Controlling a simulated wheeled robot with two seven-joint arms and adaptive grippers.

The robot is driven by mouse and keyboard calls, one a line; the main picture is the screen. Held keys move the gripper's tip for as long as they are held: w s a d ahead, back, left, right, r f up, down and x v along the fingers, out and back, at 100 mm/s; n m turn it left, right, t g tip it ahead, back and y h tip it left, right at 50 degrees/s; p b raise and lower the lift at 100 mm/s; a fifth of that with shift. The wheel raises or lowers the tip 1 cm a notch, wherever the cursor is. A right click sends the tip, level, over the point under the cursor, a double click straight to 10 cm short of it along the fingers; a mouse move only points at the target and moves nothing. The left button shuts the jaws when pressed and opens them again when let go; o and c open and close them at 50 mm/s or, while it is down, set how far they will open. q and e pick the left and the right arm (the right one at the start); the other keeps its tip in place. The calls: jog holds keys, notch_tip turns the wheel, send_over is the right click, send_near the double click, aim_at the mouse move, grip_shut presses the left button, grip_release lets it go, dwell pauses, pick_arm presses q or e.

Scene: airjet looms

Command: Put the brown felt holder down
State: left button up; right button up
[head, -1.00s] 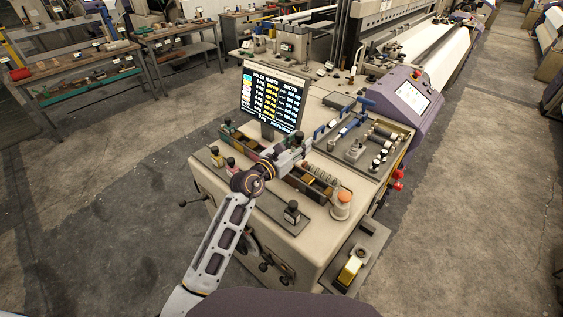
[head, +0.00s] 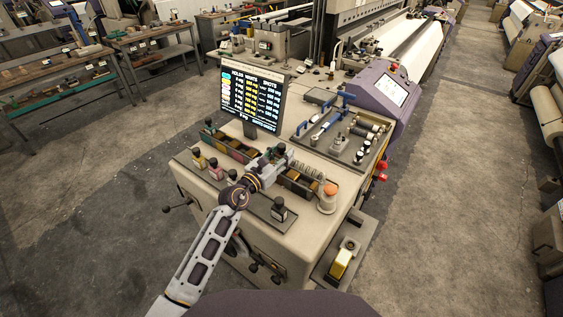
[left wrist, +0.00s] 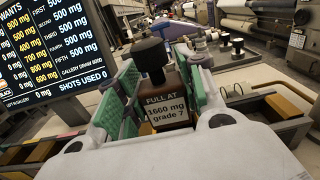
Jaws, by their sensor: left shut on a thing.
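My left gripper (head: 274,155) is over the console, just in front of the screen stand. In the left wrist view its green-padded fingers (left wrist: 122,92) are shut around the brown felt holder (left wrist: 170,92). The holder has a black knob on top and a label reading "FULL AT 1660 mg grade 7". It looks upright between the pads. Its base is hidden by the gripper body, so I cannot tell whether it touches anything below. My right gripper is not in view.
Similar holders, one pink (head: 197,160), stand on the console's left front; a black-knobbed one (head: 279,209) stands nearer. Compartmented trays (head: 300,188) lie on both sides of the gripper. The screen (head: 251,98), an orange-topped pot (head: 327,200) and a grey tool tray (head: 345,140) are close.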

pick_arm(q)
notch_tip(320, 180, down, 3)
jog(key=shift+r+b, duration=0.1)
jog(key=shift+b, duration=0.4)
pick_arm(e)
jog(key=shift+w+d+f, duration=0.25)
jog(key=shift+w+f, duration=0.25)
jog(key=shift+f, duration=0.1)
pick_arm(q)
jog(key=shift+f+b, duration=0.4)
jog(key=shift+f, duration=0.35)
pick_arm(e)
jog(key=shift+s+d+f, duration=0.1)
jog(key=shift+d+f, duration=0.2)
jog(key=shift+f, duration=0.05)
pick_arm(q)
jog(key=o, duration=1.1)
jog(key=shift+f, duration=0.1)
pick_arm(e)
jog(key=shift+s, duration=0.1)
pick_arm(q)
jog(key=shift+s, duration=0.1)
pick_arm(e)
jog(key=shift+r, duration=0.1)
